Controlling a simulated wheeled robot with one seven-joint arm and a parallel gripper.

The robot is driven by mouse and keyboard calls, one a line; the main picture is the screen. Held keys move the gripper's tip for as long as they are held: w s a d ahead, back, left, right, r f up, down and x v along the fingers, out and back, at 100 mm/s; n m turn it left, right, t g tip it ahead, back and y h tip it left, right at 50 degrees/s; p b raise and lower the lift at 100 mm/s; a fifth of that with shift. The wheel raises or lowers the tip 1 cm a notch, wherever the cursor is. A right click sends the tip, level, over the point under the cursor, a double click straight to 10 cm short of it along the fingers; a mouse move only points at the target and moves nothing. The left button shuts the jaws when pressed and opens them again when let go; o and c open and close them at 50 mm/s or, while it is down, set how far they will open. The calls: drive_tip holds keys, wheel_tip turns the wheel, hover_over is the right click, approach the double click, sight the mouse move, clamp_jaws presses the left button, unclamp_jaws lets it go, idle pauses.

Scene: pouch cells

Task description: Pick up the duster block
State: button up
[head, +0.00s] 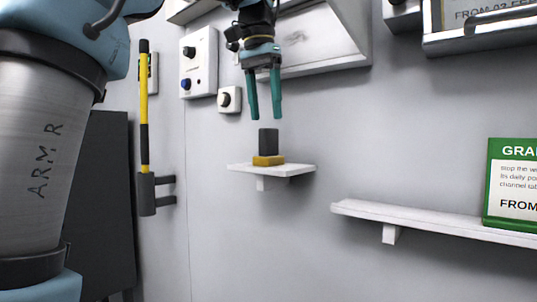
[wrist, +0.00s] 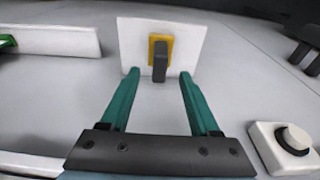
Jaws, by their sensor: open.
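The duster block (head: 268,142) has a dark grey upright grip on a yellow base. It stands on a small white wall shelf (head: 300,170), and it also shows in the wrist view (wrist: 160,58) near the middle of that shelf (wrist: 190,62). My gripper (head: 265,117) has two teal fingers, open and empty, pointing down just above the block and apart from it. In the wrist view my gripper (wrist: 156,75) has its fingers spread, with the block between and beyond the tips.
A longer white shelf (head: 400,217) with a green-framed sign (head: 512,180) is at the right. A white knob box (head: 230,99) and a switch panel (head: 198,68) are on the wall at left. A yellow-black bar (head: 144,110) hangs further left. A white slanted hood (head: 325,45) is behind my gripper.

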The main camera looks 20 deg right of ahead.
sight(269, 130)
drive_tip(key=shift+w+d+f, duration=0.1)
drive_tip(key=shift+d+f, duration=0.1)
drive_tip(key=shift+f, duration=0.65)
drive_tip(key=shift+w+d+f, duration=0.1)
drive_tip(key=shift+d+f, duration=0.05)
drive_tip(key=shift+f, duration=0.7)
drive_tip(key=shift+w+d+f, duration=0.1)
drive_tip(key=shift+d+f, duration=0.1)
drive_tip(key=shift+f, duration=0.65)
clamp_jaws()
